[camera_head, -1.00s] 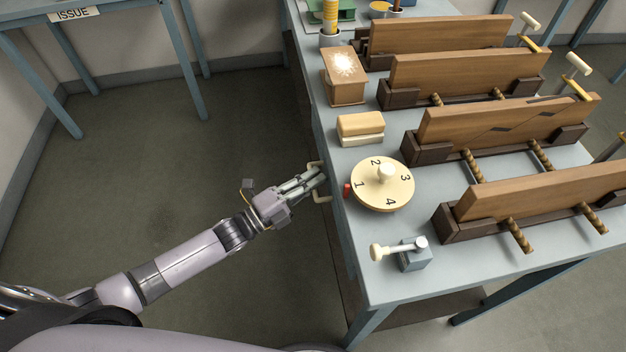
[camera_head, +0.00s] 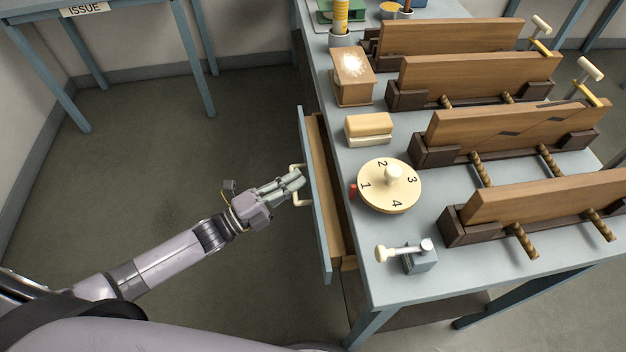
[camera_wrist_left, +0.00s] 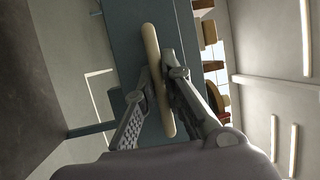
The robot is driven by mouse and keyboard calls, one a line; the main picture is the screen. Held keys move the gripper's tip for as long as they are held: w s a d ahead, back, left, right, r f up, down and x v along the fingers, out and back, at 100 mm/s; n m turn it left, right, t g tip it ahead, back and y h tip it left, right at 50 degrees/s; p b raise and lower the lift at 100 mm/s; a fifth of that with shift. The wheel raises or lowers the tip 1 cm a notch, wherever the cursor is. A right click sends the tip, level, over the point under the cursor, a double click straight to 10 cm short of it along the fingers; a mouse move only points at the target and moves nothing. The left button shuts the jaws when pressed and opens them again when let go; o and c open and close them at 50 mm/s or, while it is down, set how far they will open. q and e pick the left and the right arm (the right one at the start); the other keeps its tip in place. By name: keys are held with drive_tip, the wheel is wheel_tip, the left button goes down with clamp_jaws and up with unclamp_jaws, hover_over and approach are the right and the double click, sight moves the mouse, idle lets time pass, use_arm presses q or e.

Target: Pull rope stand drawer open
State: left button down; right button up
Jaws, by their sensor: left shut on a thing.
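The drawer (camera_head: 315,200) of the blue-grey stand (camera_head: 388,275) is partly out on its left side, with a blue-grey front and a wooden inside that looks empty where it shows. A cream bar handle (camera_head: 296,201) is on the drawer front. My left gripper (camera_head: 297,184) is shut on the handle. In the left wrist view the handle (camera_wrist_left: 152,60) runs between the two fingers (camera_wrist_left: 158,95), in front of the drawer front (camera_wrist_left: 122,50). My right gripper is not in view.
On the stand's top are a numbered dial (camera_head: 390,187), a small lever block (camera_head: 412,258), a cream block (camera_head: 368,129), a wooden box (camera_head: 352,78) and several wooden boards in dark holders. Open floor (camera_head: 180,160) lies left of the drawer. A table marked ISSUE (camera_head: 100,22) stands at back left.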

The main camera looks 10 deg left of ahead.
use_arm(q)
drive_tip(key=s+a, duration=0.3)
drive_tip(key=a, duration=0.5)
drive_tip(key=shift+s+a, duration=0.35)
drive_tip(key=shift+s, duration=0.05)
drive_tip(key=shift+f, duration=0.1)
drive_tip(key=c, duration=2)
unclamp_jaws()
drive_tip(key=shift+o, duration=0.2)
drive_tip(key=v, duration=1.2)
drive_tip(key=shift+w, duration=0.1)
